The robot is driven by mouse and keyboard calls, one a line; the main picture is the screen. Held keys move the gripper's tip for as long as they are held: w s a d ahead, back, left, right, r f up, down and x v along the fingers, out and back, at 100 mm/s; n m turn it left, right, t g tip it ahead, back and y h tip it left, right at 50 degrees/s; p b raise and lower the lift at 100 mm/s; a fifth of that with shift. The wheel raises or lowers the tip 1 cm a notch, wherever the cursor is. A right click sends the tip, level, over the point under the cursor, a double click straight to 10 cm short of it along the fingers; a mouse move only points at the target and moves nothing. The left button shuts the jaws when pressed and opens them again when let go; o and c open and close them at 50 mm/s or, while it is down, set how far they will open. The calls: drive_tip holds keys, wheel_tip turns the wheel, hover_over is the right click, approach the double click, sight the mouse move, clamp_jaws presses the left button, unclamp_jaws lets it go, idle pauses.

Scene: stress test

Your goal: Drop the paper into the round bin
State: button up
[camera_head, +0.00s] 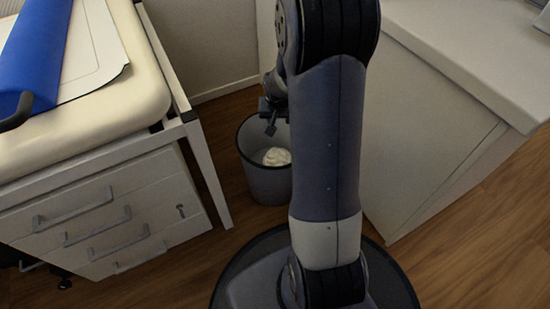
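My gripper (271,128) is above the bin's opening, small and dark, apart from the paper. Its fingers look spread with nothing between them. My arm hides the right side of the bin and part of the gripper's wrist.
A bed-like padded table (130,98) with a blue roll (35,50) stands at the left, above a drawer unit (110,215). A white cabinet (420,130) stands at the right. Some wooden floor (225,110) shows behind the bin.

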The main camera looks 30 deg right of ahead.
drive_tip(key=p+v, duration=0.1)
drive_tip(key=v, duration=0.4)
drive_tip(key=shift+s+r+p, duration=0.1)
drive_tip(key=shift+r+p, duration=0.3)
drive_tip(key=b+x, duration=0.5)
drive_tip(key=x, duration=0.6)
drive_tip(key=shift+s+r+p, duration=0.1)
drive_tip(key=shift+r+p, duration=1.75)
drive_tip(key=shift+r, duration=0.55)
